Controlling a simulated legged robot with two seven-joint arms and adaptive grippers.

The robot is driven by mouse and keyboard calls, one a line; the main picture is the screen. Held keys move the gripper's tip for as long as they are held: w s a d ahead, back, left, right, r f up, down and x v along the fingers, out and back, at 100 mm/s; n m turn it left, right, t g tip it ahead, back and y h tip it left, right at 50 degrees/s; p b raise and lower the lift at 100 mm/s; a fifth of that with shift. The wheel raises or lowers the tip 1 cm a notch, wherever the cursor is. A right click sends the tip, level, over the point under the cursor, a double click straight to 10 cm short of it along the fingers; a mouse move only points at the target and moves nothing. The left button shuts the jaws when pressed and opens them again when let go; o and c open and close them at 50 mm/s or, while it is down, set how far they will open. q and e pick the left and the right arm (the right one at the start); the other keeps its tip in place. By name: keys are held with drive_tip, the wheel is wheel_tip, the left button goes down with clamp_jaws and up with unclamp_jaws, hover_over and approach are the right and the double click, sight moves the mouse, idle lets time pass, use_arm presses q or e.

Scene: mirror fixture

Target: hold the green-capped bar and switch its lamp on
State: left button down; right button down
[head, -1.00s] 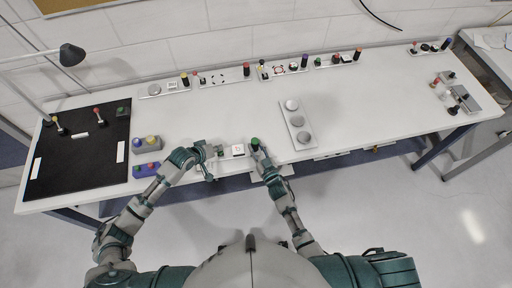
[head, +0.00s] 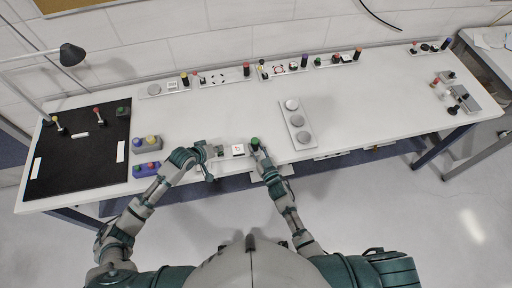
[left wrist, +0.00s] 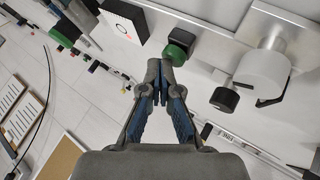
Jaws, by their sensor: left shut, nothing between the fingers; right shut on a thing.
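The green-capped bar lies at the front edge of the table. Its green cap (head: 255,142) is at its right end in the head view, and it also shows at the upper left of the left wrist view (left wrist: 62,34). My right gripper (head: 260,152) is shut on the bar by this cap. A white block with a ring mark (head: 238,150) stands left of the cap. My left gripper (head: 211,160) is shut and empty. In the left wrist view its fingertips (left wrist: 159,78) are just beside a green-and-black button (left wrist: 180,46); contact is unclear. Whether a lamp is lit cannot be told.
A white cylinder with a black knob (left wrist: 264,74) is close right of my left fingers. A plate with grey discs (head: 297,124) lies right of the bar. Button boxes (head: 147,144) and a black mat (head: 75,165) are at the left. The table's middle is clear.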

use_arm(q)
drive_tip(key=shift+w+r, duration=0.1)
drive_tip(key=shift+r, duration=2.85)
